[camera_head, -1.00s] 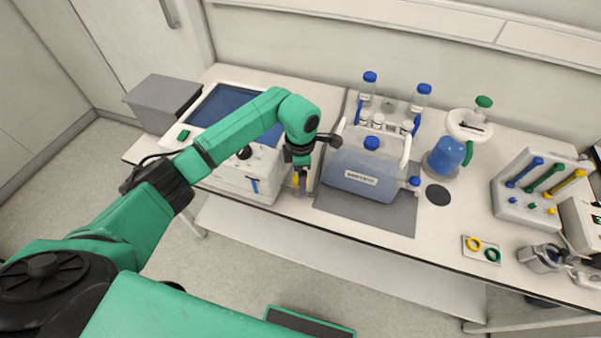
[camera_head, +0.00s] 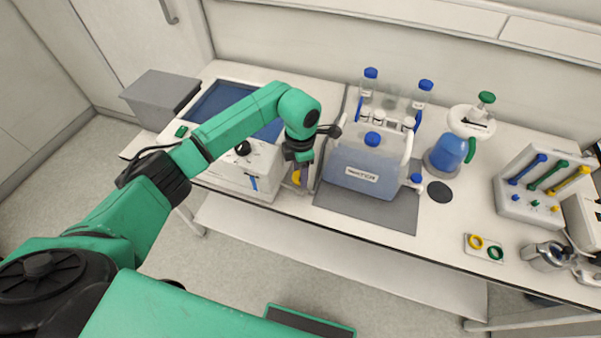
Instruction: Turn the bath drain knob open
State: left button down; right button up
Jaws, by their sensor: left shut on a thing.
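The water bath (camera_head: 238,178) is a white box with a dark blue basin, at the left of the bench. A small yellow drain knob (camera_head: 296,178) shows at the bath's right side, near the bench's front edge. My left gripper (camera_head: 299,165) reaches down over it from above and is shut on it. The jaws and wrist hide most of the knob, so its exact angle is hard to read. My right gripper is not in view.
A clear water container (camera_head: 362,175) with a blue cap stands on a grey mat (camera_head: 402,215) just right of my left gripper. A grey box (camera_head: 160,97) sits behind the bath on the left. A blue-filled flask (camera_head: 447,152) stands farther right.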

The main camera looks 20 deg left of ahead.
pick_arm(q)
jog(key=n+b, duration=0.1)
jog(key=n, duration=0.2)
jog(key=shift+w, duration=0.1)
jog(key=n+b, duration=0.1)
jog(key=n, duration=0.4)
jog(key=shift+b, duration=0.35)
jog(key=n, duration=0.3)
jog(key=shift+r+n+b, duration=0.1)
jog(key=shift+n+b, duration=0.2)
jog(key=shift+b, duration=0.05)
jog(key=shift+n+b, duration=0.3)
jog(key=shift+n, duration=1.7)
jog(key=shift+r, duration=0.1)
jog(key=shift+c, duration=2.4)
grip_release()
jog(key=shift+o, duration=1.1)
